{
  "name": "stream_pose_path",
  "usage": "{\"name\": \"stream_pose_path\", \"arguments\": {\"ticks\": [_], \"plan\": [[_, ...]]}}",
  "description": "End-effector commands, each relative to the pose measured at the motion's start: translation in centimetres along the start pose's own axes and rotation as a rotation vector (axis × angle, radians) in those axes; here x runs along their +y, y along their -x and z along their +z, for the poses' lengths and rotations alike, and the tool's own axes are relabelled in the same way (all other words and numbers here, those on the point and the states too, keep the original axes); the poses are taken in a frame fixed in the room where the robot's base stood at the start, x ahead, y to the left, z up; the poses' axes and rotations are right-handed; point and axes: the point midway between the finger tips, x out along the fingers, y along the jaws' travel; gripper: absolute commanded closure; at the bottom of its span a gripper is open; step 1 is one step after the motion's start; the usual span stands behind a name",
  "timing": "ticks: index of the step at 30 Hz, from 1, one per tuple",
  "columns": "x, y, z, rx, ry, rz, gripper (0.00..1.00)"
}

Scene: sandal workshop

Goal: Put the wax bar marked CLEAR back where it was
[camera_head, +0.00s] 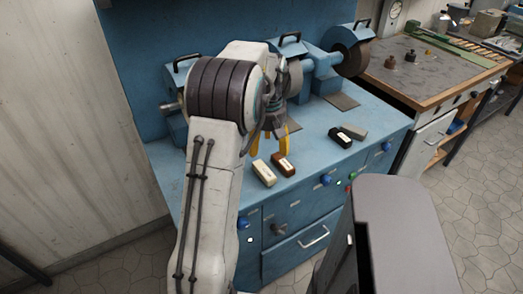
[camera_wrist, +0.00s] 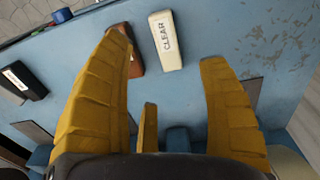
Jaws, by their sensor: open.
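The wax bar marked CLEAR (camera_wrist: 165,48) is cream-white with a white label. It lies on the blue bench top, near the bench's front edge in the head view (camera_head: 263,173). My gripper (camera_wrist: 164,58) is open and empty, with yellow fingers. In the wrist view the bar shows between and beyond the fingertips, not gripped. In the head view my gripper (camera_head: 282,142) hangs over the bench, behind the bar. A brown bar (camera_head: 283,164) lies beside the CLEAR bar. In the wrist view my left finger partly hides the brown bar (camera_wrist: 137,62).
A grinding machine (camera_head: 320,62) stands behind my gripper. Blue knobs (camera_head: 326,180) line the bench front. A workbench with a grey top (camera_head: 425,72) is at right.

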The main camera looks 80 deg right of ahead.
Motion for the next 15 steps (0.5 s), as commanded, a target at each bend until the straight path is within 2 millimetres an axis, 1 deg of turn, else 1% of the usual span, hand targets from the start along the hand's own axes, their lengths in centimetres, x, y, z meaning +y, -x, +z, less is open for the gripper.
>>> {"name": "stream_pose_path", "arguments": {"ticks": [7,10,11,13,14,15], "plan": [[-0.1,0.7,0.0,0.001,0.002,0.001,0.31],[-1.2,1.1,-0.6,0.005,0.017,0.003,0.31],[-1.8,1.3,-0.9,0.007,0.025,0.004,0.31],[-4.0,2.0,-2.0,0.015,0.056,0.008,0.31],[-5.3,2.4,-2.4,0.02,0.071,0.01,0.31],[-7.2,2.9,-3.1,0.027,0.097,0.013,0.31]]}}
